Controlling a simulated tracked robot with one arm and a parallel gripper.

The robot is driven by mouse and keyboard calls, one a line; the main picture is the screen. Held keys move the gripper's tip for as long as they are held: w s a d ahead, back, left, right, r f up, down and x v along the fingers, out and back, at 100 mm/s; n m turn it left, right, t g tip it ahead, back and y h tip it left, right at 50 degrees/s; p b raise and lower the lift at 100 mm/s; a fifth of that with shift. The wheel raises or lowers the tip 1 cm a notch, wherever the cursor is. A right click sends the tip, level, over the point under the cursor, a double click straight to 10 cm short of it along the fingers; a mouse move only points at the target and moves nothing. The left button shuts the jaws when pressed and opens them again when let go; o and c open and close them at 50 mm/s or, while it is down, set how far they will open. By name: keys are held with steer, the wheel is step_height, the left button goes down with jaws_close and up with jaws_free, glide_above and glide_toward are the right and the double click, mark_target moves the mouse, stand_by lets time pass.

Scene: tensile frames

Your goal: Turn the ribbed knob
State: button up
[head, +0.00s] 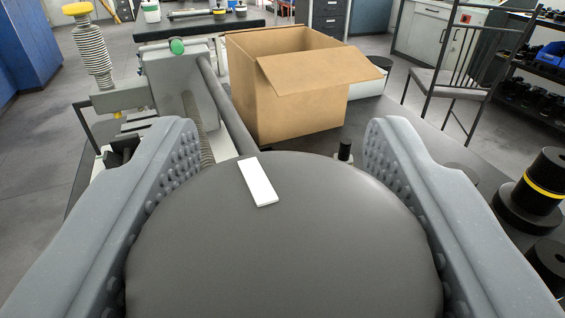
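A large dark grey domed knob (330,240) fills the lower middle of the head view. A white mark (258,182) lies on its top, with its far end tilted to the left. My gripper (282,160) has one grey finger on each side of the knob, spread wide. The studded inner pads run close along the knob's left and right edges. I cannot tell whether the pads press on it or stand slightly apart. The knob's ribbed side and its base are hidden.
An open cardboard box (295,95) stands just beyond the knob. A grey machine with a rod and spring (95,50) is at the left. Black cylindrical weights (535,190) stand at the right. A metal chair (450,85) is behind, with open floor around.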

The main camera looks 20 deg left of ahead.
steer(key=shift+m+h, duration=0.4)
steer(key=shift+h, duration=0.2)
